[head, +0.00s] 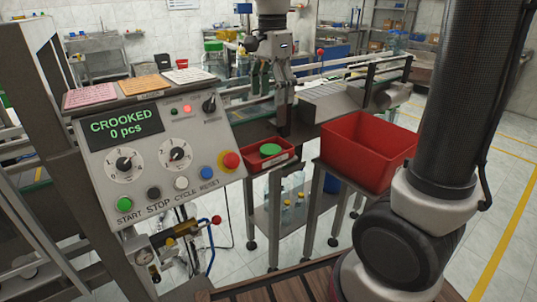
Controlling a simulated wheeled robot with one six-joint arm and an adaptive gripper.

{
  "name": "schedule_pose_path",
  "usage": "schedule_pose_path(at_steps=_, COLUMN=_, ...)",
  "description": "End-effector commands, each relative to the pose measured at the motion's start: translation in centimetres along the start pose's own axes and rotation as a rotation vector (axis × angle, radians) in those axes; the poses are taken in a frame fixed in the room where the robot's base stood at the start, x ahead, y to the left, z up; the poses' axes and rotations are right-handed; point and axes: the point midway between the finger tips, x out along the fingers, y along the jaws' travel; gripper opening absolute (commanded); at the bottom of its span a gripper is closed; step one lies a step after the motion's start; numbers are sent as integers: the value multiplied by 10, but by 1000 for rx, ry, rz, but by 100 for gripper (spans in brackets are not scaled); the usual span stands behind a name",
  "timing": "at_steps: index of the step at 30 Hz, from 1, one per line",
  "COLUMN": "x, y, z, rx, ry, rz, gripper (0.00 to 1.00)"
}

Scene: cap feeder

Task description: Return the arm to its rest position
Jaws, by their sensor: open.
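My gripper (277,122) hangs fingers-down near the middle of the head view, at the back edge of the small red tray (252,168). It is open, and I see nothing held in it. A green round cap (270,150) lies in the small tray, in front of and below the fingers. The fingertips are dark and small here, so I cannot tell their exact gap to the tray. My arm's thick links fill the right side of the view.
A control panel (160,140) stands close on the left, its display reading "CROOKED 0 pcs" and a red lamp lit. A large red bin (368,140) stands right of the tray. A conveyor (350,80) runs behind. Bottles (286,213) stand on a lower shelf.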

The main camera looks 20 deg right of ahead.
Motion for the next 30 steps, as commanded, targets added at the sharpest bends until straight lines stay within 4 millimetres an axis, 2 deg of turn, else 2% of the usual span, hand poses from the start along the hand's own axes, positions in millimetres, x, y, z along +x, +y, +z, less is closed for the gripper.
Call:
schedule_pose_path(at_steps=3, x=-20, y=-1, z=0, rx=0, ry=0, rz=-3, gripper=76)
schedule_pose_path(at_steps=7, x=-31, y=0, z=0, rx=0, ry=0, rz=-1, gripper=76)
schedule_pose_path(at_steps=20, x=-34, y=0, z=0, rx=-15, ry=0, rz=0, gripper=76)
schedule_pose_path(at_steps=23, x=-34, y=-2, z=0, rx=-114, ry=0, rz=-8, gripper=76)
schedule_pose_path(at_steps=26, x=-28, y=-5, z=0, rx=-332, ry=2, rz=-25, gripper=76)
schedule_pose_path(at_steps=29, x=-7, y=8, z=-1, rx=-625, ry=6, rz=-24, gripper=76)
schedule_pose_path(at_steps=30, x=-2, y=18, z=-4, rx=-746, ry=10, rz=-33, gripper=76)
